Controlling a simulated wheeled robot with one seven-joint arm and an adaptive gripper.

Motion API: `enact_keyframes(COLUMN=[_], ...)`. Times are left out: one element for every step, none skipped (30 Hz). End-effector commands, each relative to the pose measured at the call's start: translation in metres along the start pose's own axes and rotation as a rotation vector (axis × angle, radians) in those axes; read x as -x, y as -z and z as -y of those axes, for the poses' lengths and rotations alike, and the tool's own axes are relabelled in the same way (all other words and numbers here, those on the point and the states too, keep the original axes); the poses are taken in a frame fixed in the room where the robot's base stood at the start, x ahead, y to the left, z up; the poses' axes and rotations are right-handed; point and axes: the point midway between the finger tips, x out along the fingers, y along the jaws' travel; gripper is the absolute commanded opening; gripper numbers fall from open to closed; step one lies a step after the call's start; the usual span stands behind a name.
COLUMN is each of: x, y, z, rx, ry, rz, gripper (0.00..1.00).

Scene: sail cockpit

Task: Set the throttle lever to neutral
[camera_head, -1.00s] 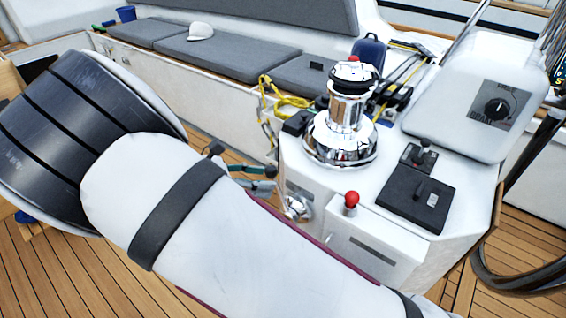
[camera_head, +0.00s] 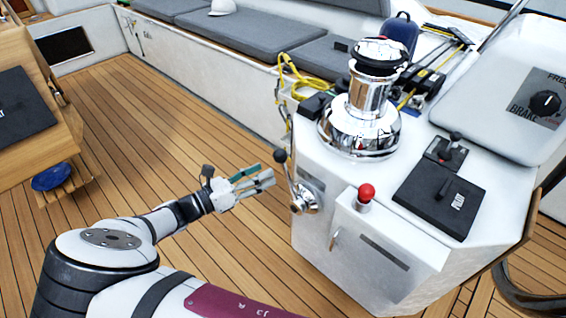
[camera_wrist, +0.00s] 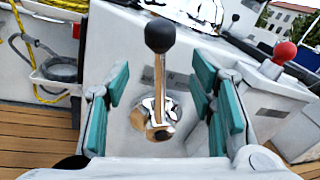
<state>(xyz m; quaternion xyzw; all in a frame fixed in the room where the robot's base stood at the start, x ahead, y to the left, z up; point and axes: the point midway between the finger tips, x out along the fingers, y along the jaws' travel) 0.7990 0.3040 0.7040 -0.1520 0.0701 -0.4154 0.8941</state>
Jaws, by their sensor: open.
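The throttle lever (camera_head: 290,178), a chrome lever with a black ball knob, is on the left side of the white console. It leans up and to the left from its round chrome base. In the wrist view the throttle lever (camera_wrist: 168,72) stands nearly upright in the picture, its knob at the top. My gripper (camera_head: 266,175) is open and empty, its teal-padded fingers pointing at the lever from the left. In the wrist view my gripper (camera_wrist: 162,92) has its fingers on both sides of the lever, with gaps. The fingertips appear just short of the shaft.
A red-knobbed lever (camera_head: 366,192) and a small black-knobbed lever (camera_head: 453,145) are on the console top (camera_head: 395,222). A chrome winch (camera_head: 365,115) stands behind them. Yellow rope (camera_head: 305,78) hangs at the console's back left corner.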

Motion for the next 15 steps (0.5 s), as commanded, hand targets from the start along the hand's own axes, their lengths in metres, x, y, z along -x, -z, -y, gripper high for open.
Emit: enact_keyframes(x=[-0.012, -0.018, -0.025, -0.031, -0.036, -0.043, -0.047, -0.052, -0.057, -0.061, -0.064, -0.068, -0.070, -0.072, -0.074], y=[0.001, 0.000, 0.001, 0.001, 0.001, 0.001, 0.001, 0.001, 0.001, 0.001, 0.001, 0.001, 0.001, 0.001, 0.001], z=[0.000, 0.000, 0.000, 0.000, 0.000, 0.000, 0.000, 0.000, 0.000, 0.000, 0.000, 0.000, 0.000, 0.000, 0.000], rx=[0.001, 0.000, 0.000, 0.000, 0.000, 0.000, 0.000, 0.000, 0.000, 0.000, -0.001, -0.001, -0.001, -0.001, -0.001], ry=[0.003, 0.004, 0.003, 0.003, 0.002, 0.002, 0.001, 0.001, 0.001, 0.001, 0.002, 0.001, 0.000, 0.000, 0.000], rz=[0.001, 0.001, 0.001, 0.001, 0.001, 0.002, 0.001, 0.001, 0.001, 0.001, 0.001, 0.000, 0.000, -0.001, 0.000], gripper=[0.50, 0.50, 0.50, 0.50, 0.50, 0.50, 0.50, 0.50, 0.50, 0.50, 0.50, 0.50, 0.50, 0.50, 0.50])
